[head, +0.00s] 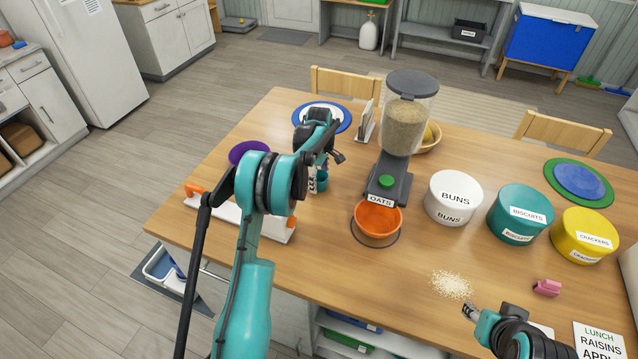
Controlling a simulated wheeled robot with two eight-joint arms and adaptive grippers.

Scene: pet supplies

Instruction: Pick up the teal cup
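A small teal cup (321,183) stands on the wooden table, left of the oats dispenser. It is partly hidden by my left arm and by a small white lettered item (312,183) beside it. My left gripper (331,158) is above and just behind the cup in the head view, pointing down. Its fingers are mostly hidden by its own wrist, so its opening does not show clearly. My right gripper (470,312) is low at the table's front right, far from the cup, near spilled oats (452,284). Its opening is too small to tell.
The oats dispenser (402,125) stands right of the cup, with an orange bowl (378,219) at its front. Buns (440,210), biscuits (505,225) and crackers (570,245) tins line the right. A purple plate (240,151) and a white, orange-ended item (275,232) lie left.

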